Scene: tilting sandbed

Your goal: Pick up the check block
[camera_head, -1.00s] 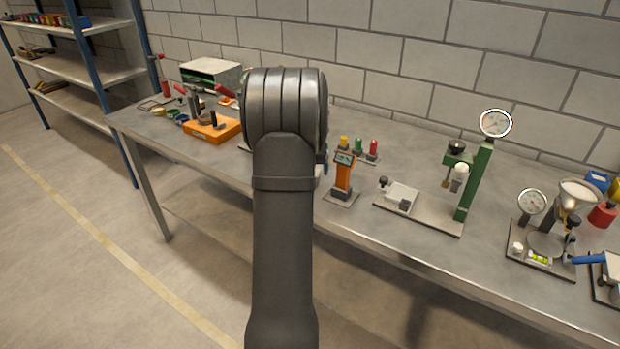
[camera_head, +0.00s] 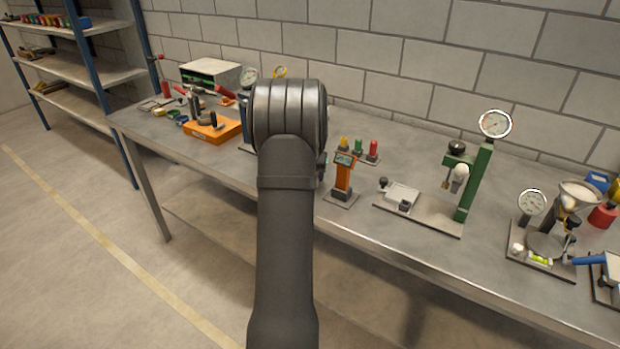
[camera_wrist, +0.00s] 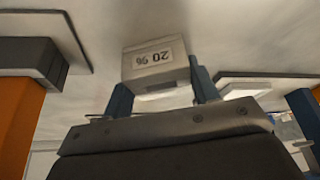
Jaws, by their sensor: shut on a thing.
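The check block is a light grey block (camera_wrist: 150,65) with a white label marked with dark characters, upside down in the wrist view. My gripper (camera_wrist: 163,92) has blue fingers on either side of it and is shut on it. I cannot tell whether the block touches the bench or hangs just above it. In the head view my own arm hides both the gripper and the block.
An orange tester (camera_head: 343,177) stands right of my arm, with coloured pegs (camera_head: 358,147) behind it. A green gauge stand (camera_head: 474,180) is further right. An orange fixture (camera_head: 213,129) and a dial gauge (camera_head: 249,77) are left. Bare bench shows at the front.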

